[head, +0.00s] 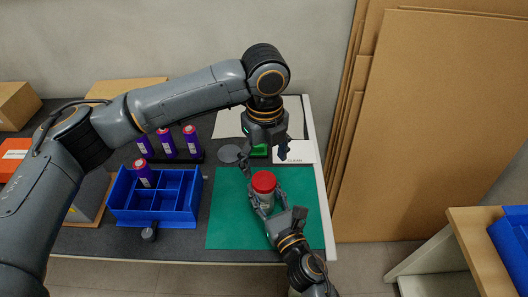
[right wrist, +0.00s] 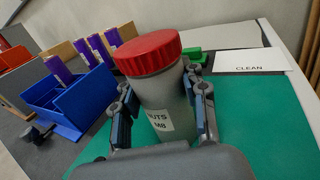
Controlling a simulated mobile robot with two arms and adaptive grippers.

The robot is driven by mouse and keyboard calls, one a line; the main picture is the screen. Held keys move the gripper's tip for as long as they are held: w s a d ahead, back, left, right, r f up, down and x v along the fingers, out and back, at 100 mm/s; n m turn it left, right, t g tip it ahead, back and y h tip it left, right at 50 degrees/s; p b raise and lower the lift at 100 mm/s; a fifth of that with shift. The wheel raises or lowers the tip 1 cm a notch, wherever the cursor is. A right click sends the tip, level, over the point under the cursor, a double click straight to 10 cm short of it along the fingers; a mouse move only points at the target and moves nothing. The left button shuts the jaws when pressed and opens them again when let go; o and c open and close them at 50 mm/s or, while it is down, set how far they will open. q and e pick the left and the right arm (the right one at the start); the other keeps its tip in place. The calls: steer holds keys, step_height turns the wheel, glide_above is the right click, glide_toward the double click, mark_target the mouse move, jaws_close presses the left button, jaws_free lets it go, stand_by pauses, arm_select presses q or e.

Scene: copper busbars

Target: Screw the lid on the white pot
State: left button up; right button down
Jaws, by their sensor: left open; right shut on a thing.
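The pot (right wrist: 168,103) is a pale grey-white jar with a label reading "NUTS M8". It also shows in the head view (head: 265,199), above the green mat. The red lid (head: 264,182) sits on top of the pot; it also shows in the right wrist view (right wrist: 147,52). I cannot tell how tightly it is threaded. My right gripper (head: 262,207) is shut around the pot's body, below the lid, with a finger on each side (right wrist: 163,112). My left gripper (head: 264,157) is open and empty, behind and above the lid, apart from it.
The green mat (head: 228,222) is mostly bare. A blue divided bin (head: 155,218) stands left, with several purple cells (head: 166,143) near it. A grey disc (head: 231,153), a green object (head: 259,151) and a "CLEAN" card (head: 296,152) lie behind. Cardboard sheets (head: 440,120) lean at right.

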mark_target(264, 180)
arm_select(q)
steer(key=n, duration=0.4)
steer(key=shift+r+n, duration=0.2)
steer(key=shift+n, duration=0.1)
steer(key=n, duration=0.4)
steer(key=shift+r, duration=0.15)
steer(key=n, duration=0.7)
steer(key=shift+r, duration=0.2)
steer(key=n, duration=0.6)
steer(key=shift+a+r+n, duration=0.1)
steer(key=shift+r+n, duration=0.15)
steer(key=shift+n, duration=0.05)
steer(key=n, duration=0.4)
steer(key=shift+r, duration=0.1)
steer(key=n, duration=0.3)
steer(key=shift+r, duration=0.1)
steer(key=shift+f, duration=4)
